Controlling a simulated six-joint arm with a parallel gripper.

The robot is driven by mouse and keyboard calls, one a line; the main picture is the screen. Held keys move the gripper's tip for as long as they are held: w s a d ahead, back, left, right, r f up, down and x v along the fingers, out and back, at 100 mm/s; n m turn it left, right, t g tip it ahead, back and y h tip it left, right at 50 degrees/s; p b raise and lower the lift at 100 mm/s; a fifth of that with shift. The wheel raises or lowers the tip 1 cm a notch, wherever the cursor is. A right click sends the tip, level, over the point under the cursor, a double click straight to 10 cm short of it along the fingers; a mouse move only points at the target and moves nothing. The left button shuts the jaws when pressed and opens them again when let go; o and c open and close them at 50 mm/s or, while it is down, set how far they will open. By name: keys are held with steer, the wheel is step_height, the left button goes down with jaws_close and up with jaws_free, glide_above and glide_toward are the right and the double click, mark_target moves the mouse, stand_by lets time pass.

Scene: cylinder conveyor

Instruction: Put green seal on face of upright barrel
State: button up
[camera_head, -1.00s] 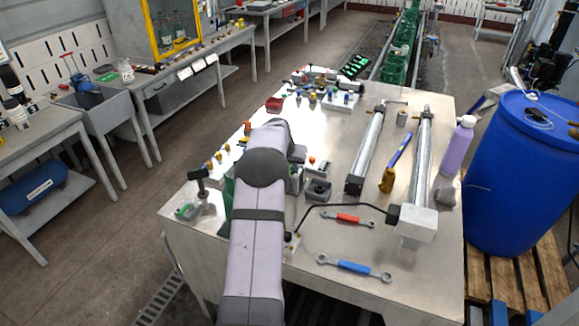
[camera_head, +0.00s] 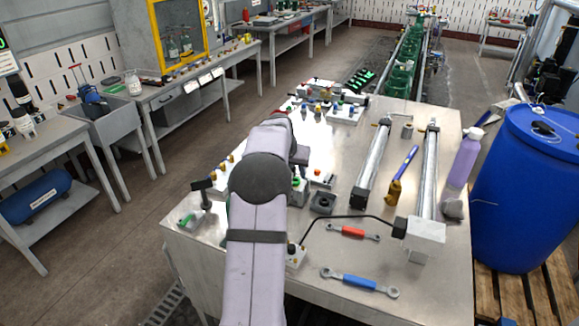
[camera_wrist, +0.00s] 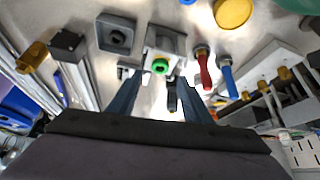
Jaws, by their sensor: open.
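A bright green ring (camera_wrist: 160,66) sits on a pale grey block (camera_wrist: 166,42) in the wrist view, just beyond my fingertips. A small green spot shows on a block (camera_head: 296,184) beside my arm in the head view. My gripper (camera_wrist: 158,80) is open, with its two blue-grey fingers apart and nothing clearly held between them. A dark fitting (camera_wrist: 172,97) shows between the fingers, but I cannot tell how near it is. My arm hides part of the bench in the head view. I cannot tell which part is the upright barrel.
The metal bench (camera_head: 335,270) carries two long cylinders, a red-handled wrench (camera_head: 353,232) and a blue-handled wrench (camera_head: 360,283). A dark square block (camera_head: 323,201) stands right of my arm. A purple bottle (camera_head: 466,158) and blue drum (camera_head: 525,190) are at the right.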

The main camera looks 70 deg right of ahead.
steer(key=b+v, duration=0.1)
steer(key=v, duration=0.5)
steer(key=shift+r+b, duration=0.15)
steer(key=shift+b, duration=0.2)
steer(key=shift+a, duration=0.1)
steer(key=w+a+r+n+t+h+b, duration=0.2)
steer(key=w+a+n+t+b, duration=0.15)
steer(key=w+a, duration=0.9)
steer(key=w+a+f+n+y, duration=0.35)
steer(key=w+a, duration=0.25)
steer(key=a, duration=0.5)
steer(key=s+a+f+n+g+y+p, duration=0.1)
steer(key=a+f+n, duration=0.15)
steer(key=a, duration=0.45)
steer(key=s+a+f+n+y+p, duration=0.1)
steer(key=s+a+f, duration=0.15)
steer(key=a, duration=0.45)
steer(key=a+f+n+g+y+p, duration=0.1)
steer(key=a+f, duration=0.2)
steer(key=a, duration=0.4)
steer(key=s+a+f+n+g, duration=0.1)
steer(key=s+a+f+n, duration=0.1)
steer(key=s+a, duration=0.4)
steer(key=s+a+f+n+g+y, duration=0.1)
steer(key=s+a+f+n, duration=0.1)
steer(key=s+a, duration=0.5)
steer(key=shift+f+n+p, duration=0.3)
steer(key=shift+f+n, duration=0.1)
steer(key=shift+n, duration=0.05)
steer(key=shift+g+y, duration=0.25)
